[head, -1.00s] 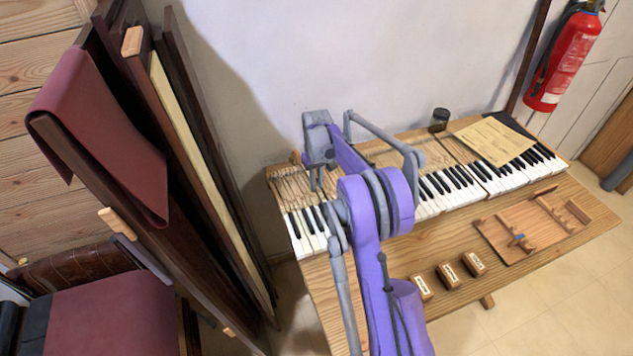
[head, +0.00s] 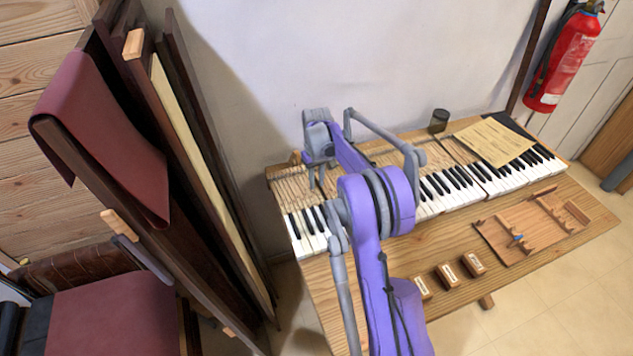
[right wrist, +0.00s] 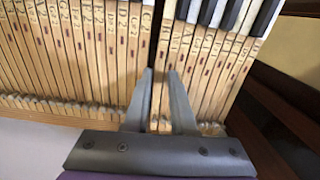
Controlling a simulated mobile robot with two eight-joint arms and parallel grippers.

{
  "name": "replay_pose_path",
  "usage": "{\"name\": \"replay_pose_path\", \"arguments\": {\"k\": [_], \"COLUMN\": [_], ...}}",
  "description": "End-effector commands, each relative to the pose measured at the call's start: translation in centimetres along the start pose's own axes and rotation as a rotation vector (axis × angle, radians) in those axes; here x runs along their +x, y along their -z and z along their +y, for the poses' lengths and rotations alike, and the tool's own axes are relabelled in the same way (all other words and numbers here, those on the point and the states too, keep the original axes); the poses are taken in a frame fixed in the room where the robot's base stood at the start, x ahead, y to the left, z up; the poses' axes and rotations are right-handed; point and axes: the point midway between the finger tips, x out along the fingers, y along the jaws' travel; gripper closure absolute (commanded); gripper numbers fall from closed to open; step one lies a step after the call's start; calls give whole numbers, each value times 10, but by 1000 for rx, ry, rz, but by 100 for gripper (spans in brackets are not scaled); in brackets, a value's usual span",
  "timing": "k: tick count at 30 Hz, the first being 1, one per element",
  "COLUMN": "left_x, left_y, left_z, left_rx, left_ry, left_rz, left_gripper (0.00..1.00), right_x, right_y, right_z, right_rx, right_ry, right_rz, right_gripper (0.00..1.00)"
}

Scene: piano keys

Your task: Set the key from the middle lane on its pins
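My right gripper (head: 318,187) is over the left end of the keyboard, above the bare wooden key shafts (head: 290,188). In the right wrist view its two fingers (right wrist: 161,74) stand apart, pointing down at the row. A pale key shaft (right wrist: 165,62) shows between and beyond the fingertips, with a dark narrow gap (right wrist: 153,50) on its left. I cannot tell whether that key sits fully on its pins. The wooden tray with lanes (head: 500,240) lies on the right of the bench, with a small blue piece on it. My left gripper is not in view.
Three small labelled wooden blocks (head: 448,275) stand on the front of the bench. A paper sheet (head: 493,141) lies over the right keys, near a dark jar (head: 438,120). Dark panels (head: 200,150) stand left of the bench. The wall is close behind it.

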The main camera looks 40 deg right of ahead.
Motion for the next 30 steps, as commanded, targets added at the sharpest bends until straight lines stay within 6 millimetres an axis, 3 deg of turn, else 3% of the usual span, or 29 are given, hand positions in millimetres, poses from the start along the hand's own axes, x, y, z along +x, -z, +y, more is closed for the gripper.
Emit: {"name": "replay_pose_path", "arguments": {"k": [13,19,30], "left_x": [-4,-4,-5], "left_y": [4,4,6], "left_z": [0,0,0], "left_rx": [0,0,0], "left_ry": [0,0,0], "left_rz": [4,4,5], "left_gripper": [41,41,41], "right_x": [-10,-10,-13], "right_y": [0,0,0], "right_z": [0,0,0], "right_rx": [0,0,0], "right_ry": [0,0,0], "right_rz": [0,0,0], "right_gripper": [76,41,41]}}
